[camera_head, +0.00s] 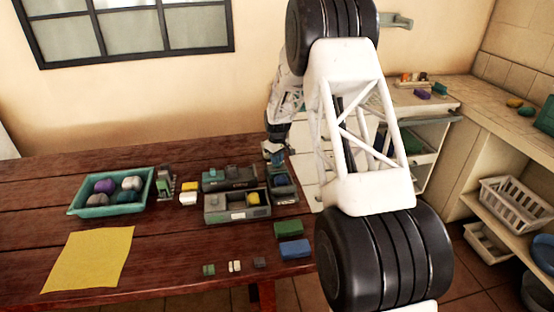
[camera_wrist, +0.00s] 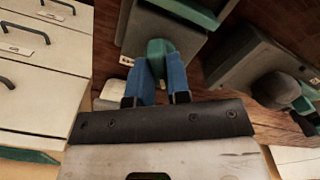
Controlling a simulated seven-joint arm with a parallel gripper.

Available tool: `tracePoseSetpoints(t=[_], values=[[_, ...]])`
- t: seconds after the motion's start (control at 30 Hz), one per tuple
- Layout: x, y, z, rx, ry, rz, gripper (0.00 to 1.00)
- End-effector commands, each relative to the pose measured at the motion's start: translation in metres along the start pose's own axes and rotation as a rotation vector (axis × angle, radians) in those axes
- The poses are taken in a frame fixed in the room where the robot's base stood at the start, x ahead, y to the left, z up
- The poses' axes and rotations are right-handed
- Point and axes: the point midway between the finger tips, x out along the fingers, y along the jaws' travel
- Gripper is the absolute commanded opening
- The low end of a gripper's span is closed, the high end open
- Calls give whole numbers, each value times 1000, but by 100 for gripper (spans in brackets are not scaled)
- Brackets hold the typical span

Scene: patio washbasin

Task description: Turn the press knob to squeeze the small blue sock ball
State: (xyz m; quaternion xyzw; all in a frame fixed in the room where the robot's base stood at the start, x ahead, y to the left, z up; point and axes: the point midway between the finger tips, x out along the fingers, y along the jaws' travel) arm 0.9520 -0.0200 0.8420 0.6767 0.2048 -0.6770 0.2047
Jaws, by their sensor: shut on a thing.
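The press (camera_head: 284,198) stands near the right end of the wooden table, a grey box-like body with teal parts. A small blue ball (camera_head: 281,181) shows inside it in the head view. My gripper (camera_head: 274,154) is above the press, pointing down. In the wrist view, the blue fingers of my gripper (camera_wrist: 160,68) are shut on a teal knob (camera_wrist: 158,47), one finger on each side. The grey press body (camera_wrist: 138,32) lies beyond the knob. The ball cannot be made out in the wrist view.
A teal tray (camera_head: 78,207) with several sock balls is at the left, beside a yellow cloth (camera_head: 90,260). A grey divided box (camera_head: 222,213) stands left of the press. Green (camera_head: 288,229) and blue (camera_head: 295,249) blocks lie in front. White drawers (camera_wrist: 40,75) stand beside the table.

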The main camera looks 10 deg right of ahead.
Motion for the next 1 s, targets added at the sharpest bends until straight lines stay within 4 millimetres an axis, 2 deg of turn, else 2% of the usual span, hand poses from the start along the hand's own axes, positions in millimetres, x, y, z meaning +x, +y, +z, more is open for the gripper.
tracePoseSetpoints(t=[0.27,1.0], values=[[-1,0,-1,199,2,1,0],[-1,0,-1,900,3,0,0]])
